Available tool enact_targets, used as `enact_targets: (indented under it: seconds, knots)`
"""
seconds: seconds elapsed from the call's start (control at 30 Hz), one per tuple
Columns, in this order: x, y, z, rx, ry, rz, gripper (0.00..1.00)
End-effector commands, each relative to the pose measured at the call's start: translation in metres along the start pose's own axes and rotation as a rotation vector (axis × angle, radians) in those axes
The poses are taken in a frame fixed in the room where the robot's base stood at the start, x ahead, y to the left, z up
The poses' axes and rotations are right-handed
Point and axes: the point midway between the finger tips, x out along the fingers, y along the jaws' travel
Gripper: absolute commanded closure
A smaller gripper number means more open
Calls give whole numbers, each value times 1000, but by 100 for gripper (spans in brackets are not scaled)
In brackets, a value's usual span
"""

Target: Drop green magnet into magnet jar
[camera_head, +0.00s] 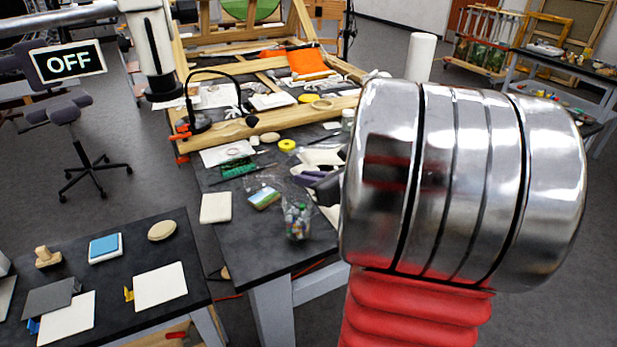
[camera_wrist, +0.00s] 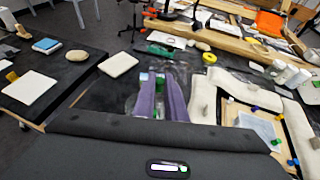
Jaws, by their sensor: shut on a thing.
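The magnet jar (camera_head: 297,221), clear and with several coloured magnets inside, stands near the front edge of the dark workbench in the head view. My gripper (camera_head: 306,178) has purple fingers and is just above and behind the jar in that picture. In the wrist view my gripper (camera_wrist: 160,79) points away over the bench, its fingers close together. A small green bit, the green magnet (camera_wrist: 160,80), shows between the fingertips; it is mostly hidden. In the wrist view the jar is largely hidden behind the fingers.
A clear packet (camera_head: 264,197) lies left of the jar, with a white block (camera_head: 215,208) further left. A black lamp (camera_head: 200,121) stands farther back.

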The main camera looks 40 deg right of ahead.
Motion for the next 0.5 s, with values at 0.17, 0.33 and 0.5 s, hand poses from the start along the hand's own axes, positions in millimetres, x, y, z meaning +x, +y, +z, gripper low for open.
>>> enact_targets:
  seconds: [0.17, 0.33, 0.5]
  knots:
    - [1, 0, -1, 0, 0, 0, 100]
    - [3, 1, -7, 2, 1, 1, 100]
    - [9, 0, -21, 3, 2, 1, 100]
